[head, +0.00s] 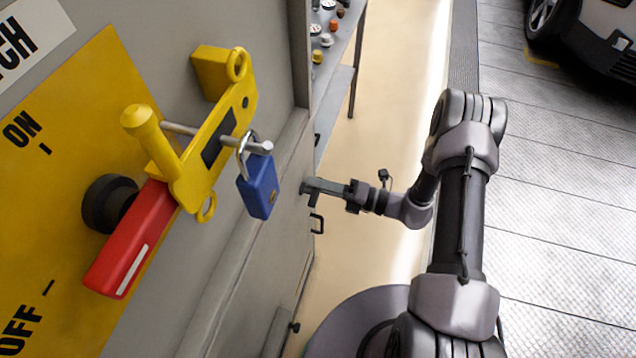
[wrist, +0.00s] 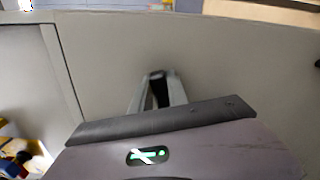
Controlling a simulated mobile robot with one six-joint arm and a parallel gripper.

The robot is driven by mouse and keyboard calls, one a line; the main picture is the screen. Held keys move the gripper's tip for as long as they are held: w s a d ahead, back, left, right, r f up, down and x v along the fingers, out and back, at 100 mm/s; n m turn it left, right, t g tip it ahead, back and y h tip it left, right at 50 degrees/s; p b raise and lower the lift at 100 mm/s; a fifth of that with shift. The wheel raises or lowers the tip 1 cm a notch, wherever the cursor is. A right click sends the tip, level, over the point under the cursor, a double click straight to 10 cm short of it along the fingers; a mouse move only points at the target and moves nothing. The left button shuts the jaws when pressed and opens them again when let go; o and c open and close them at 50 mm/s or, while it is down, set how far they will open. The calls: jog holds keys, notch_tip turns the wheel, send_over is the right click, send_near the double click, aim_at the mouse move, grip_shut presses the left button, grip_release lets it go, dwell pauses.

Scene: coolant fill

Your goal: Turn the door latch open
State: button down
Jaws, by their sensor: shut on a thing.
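My gripper (head: 314,187) reaches left to the grey cabinet door (head: 290,225) in the head view. Its jaws are shut on the small dark door latch (head: 304,187), which is mostly hidden by the fingers. In the wrist view the two fingers of my gripper (wrist: 157,92) point at the grey door face (wrist: 225,65), with the dark latch (wrist: 156,76) at their tips. I cannot tell the latch's exact angle.
A black pull handle (head: 317,223) sits on the door just below my gripper. At left are a yellow panel (head: 50,150), a red switch lever (head: 130,240) and a blue padlock (head: 257,186). A shelf with small items (head: 325,40) stands behind. A vehicle (head: 590,40) is at the upper right.

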jog(key=shift+f+m, duration=0.15)
jog(key=shift+m, duration=0.6)
jog(key=shift+f+m, duration=0.15)
jog(key=shift+m, duration=0.6)
jog(key=c, duration=1.3)
grip_release()
jog(key=p+v, duration=0.2)
jog(key=v, duration=1.5)
jog(key=shift+d, duration=0.2)
